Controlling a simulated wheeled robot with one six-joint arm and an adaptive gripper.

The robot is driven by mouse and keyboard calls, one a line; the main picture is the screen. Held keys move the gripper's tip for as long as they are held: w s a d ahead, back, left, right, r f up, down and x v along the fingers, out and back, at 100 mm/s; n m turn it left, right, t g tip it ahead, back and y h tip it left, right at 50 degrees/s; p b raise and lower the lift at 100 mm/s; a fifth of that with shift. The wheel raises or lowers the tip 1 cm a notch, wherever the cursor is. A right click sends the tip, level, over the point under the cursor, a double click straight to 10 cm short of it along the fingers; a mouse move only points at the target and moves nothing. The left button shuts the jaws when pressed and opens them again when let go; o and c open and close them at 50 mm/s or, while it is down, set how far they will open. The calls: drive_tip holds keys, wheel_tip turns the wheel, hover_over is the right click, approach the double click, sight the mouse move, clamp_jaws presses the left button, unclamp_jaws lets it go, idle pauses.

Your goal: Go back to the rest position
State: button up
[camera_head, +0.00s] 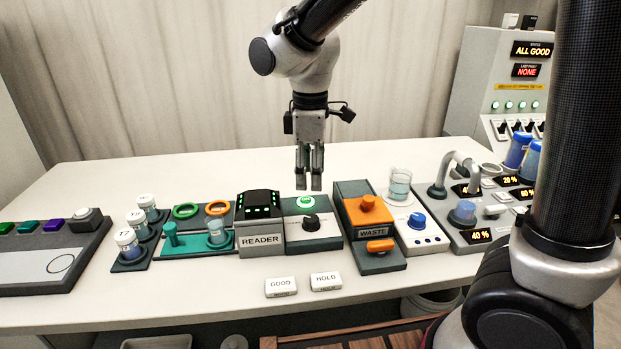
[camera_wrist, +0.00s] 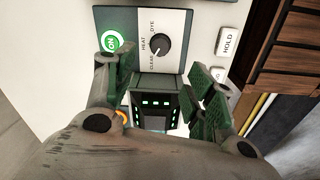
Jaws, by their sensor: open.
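My gripper (camera_head: 309,182) points straight down above the bench, over the module with the green ON button (camera_head: 306,201) and the black knob (camera_head: 310,222). Its fingers are apart and nothing is between them. In the wrist view my gripper (camera_wrist: 163,95) is open, with the knob (camera_wrist: 160,46) and the ON button (camera_wrist: 112,41) beyond the fingertips. The READER (camera_head: 261,240) stands just left of that module, with green lights on its top.
The WASTE unit (camera_head: 373,232) with orange parts, a glass beaker (camera_head: 399,186) and a hotplate-like module (camera_head: 417,233) stand to the right. Several capped vials (camera_head: 127,242) stand left. GOOD (camera_head: 281,287) and HOLD (camera_head: 326,281) blocks lie in front. A status panel (camera_head: 533,50) reads ALL GOOD.

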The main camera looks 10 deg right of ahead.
drive_tip(key=s+d+r+m+t, duration=0.1)
drive_tip(key=s+d+r+m, duration=0.1)
drive_tip(key=s+d+m, duration=0.3)
drive_tip(key=s+d+r+m+t, duration=0.1)
drive_tip(key=s+d+r+m, duration=0.2)
drive_tip(key=d, duration=1)
drive_tip(key=s+d+r+m+t, duration=0.2)
drive_tip(key=s+d+m, duration=0.5)
drive_tip(key=d, duration=0.2)
drive_tip(key=shift+s+d+r, duration=0.15)
drive_tip(key=shift+d+r, duration=0.15)
